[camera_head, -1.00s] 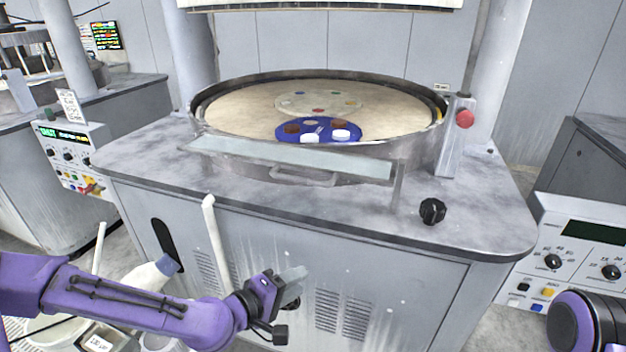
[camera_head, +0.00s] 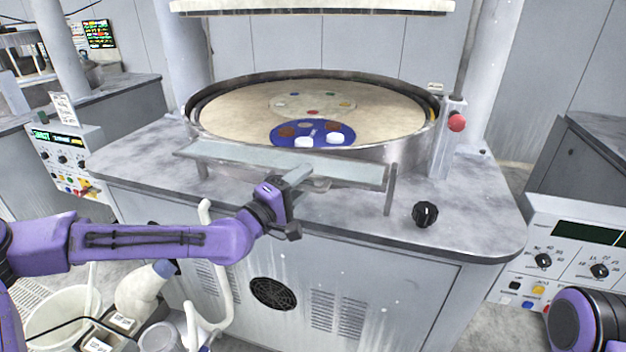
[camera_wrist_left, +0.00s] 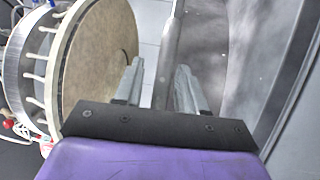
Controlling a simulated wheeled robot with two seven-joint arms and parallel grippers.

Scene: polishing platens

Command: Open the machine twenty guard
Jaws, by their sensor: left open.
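The guard (camera_head: 225,153) is a long pale, see-through bar across the front of the round platen (camera_head: 225,112) on the grey machine (camera_head: 410,270). Its handle (camera_head: 322,187) is mostly hidden behind my left gripper (camera_head: 301,176). My left gripper is open at the middle of the guard's front, by the handle. In the left wrist view, a long grey bar (camera_wrist_left: 171,50) runs between the open fingers of the left gripper (camera_wrist_left: 160,67). I cannot tell whether they touch it. Only a rounded part of my right arm shows at the lower right; its gripper is out of view.
A red button (camera_head: 457,122) stands on a post right of the platen, and a black knob (camera_head: 425,214) sits on the worktop. A blue disc (camera_head: 312,126) lies on the platen. A white bucket (camera_head: 52,318) and a bottle (camera_head: 140,288) are at the lower left.

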